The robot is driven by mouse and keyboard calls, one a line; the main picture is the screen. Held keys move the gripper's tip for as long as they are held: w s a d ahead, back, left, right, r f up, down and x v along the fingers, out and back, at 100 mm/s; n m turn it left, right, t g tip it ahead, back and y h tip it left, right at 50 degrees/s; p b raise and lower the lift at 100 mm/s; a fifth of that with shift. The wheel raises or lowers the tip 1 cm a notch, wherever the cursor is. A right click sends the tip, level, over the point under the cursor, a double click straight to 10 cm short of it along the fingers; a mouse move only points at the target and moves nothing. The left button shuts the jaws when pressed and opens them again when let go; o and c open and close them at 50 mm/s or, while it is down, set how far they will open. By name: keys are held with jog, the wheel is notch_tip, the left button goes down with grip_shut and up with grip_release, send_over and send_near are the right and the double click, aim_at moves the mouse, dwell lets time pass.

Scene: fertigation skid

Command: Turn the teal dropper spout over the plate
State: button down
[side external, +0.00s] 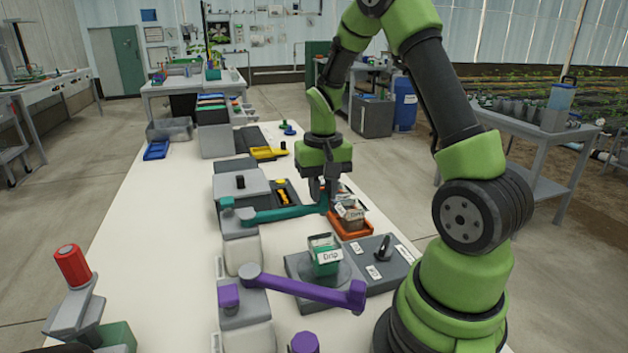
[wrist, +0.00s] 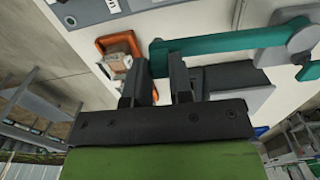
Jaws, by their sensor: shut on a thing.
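The teal dropper spout (side external: 282,213) is a long flat arm pivoting on a grey-and-white dispenser at its left end. Its free end reaches right, beside an orange tray. My gripper (side external: 322,197) is shut on that free end from above. In the wrist view the spout (wrist: 235,42) runs right from between my fingers (wrist: 160,68) to its grey pivot. The round grey plate (side external: 326,283) is on a dark grey base, nearer the camera than the spout. A green box labelled "Drip" (side external: 325,258) stands on it. The spout is not over the plate.
A purple spout (side external: 305,289) extends past the plate's near side. The orange tray (side external: 352,232) holds a small labelled box close to my gripper. A black knob (side external: 384,247) stands on the base right of the plate. Bare white table lies left of the dispensers.

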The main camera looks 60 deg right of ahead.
jog(key=s+a+m, duration=0.2)
jog(key=a, duration=0.1)
jog(key=s+a+m, duration=0.1)
jog(key=m, duration=0.1)
jog(key=shift+a, duration=0.2)
jog(key=shift+s+a+m, duration=0.2)
jog(key=shift+a+m, duration=0.35)
jog(key=shift+a, duration=0.1)
jog(key=shift+s+a+m, duration=0.15)
jog(key=shift+a+m, duration=0.4)
jog(key=shift+a, duration=0.05)
jog(key=c, duration=1)
grip_release()
notch_tip(320, 180, up, 10)
